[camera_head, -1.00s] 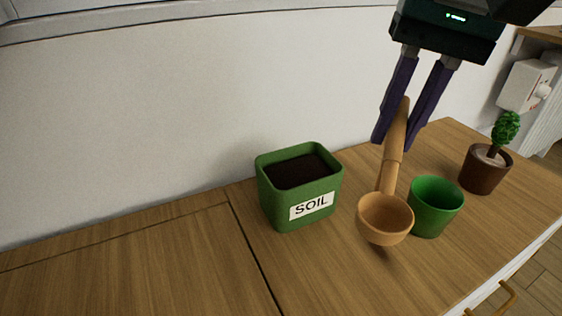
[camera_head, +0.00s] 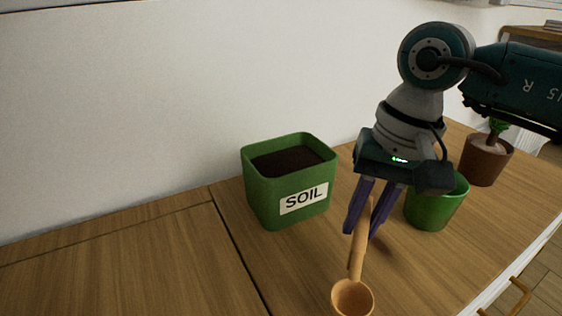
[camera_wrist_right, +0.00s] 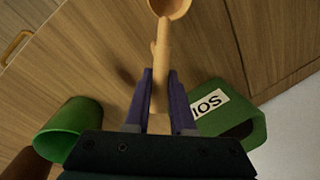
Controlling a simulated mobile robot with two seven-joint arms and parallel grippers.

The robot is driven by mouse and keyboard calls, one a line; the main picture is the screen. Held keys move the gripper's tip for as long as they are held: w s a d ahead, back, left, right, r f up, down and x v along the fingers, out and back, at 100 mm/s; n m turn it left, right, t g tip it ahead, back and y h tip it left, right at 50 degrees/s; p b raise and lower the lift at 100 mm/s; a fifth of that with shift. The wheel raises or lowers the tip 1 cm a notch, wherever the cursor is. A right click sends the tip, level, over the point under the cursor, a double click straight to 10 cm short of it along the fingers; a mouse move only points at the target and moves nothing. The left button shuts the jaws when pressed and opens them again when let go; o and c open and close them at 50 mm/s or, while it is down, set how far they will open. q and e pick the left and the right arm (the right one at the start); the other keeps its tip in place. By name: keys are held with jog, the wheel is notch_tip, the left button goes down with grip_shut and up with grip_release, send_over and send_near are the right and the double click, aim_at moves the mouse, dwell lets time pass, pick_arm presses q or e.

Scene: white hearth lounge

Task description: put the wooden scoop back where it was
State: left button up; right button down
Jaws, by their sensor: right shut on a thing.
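My right gripper (camera_head: 362,219) is shut on the handle of the wooden scoop (camera_head: 352,297). The scoop's bowl hangs toward the bottom edge of the head view, in front of the soil box, and is partly cut off there. In the right wrist view the scoop (camera_wrist_right: 162,60) runs up from between the two fingers (camera_wrist_right: 160,97), with its bowl cut off at the top edge. I cannot tell surely whether the scoop touches the counter. My left gripper is not in view.
The green soil box (camera_head: 262,206) stands on the wooden counter (camera_head: 120,270), left of my right gripper. A green pot (camera_head: 432,210) stands behind and right of it, partly hidden by my arm. A brown pot with a plant (camera_head: 486,160) is farther right. The counter's left part is clear.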

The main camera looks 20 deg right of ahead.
jog(key=shift+f, duration=0.8)
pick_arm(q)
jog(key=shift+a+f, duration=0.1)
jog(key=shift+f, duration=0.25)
pick_arm(e)
jog(key=shift+r, duration=0.1)
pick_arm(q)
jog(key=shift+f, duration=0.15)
pick_arm(e)
jog(key=c, duration=0.8)
grip_release()
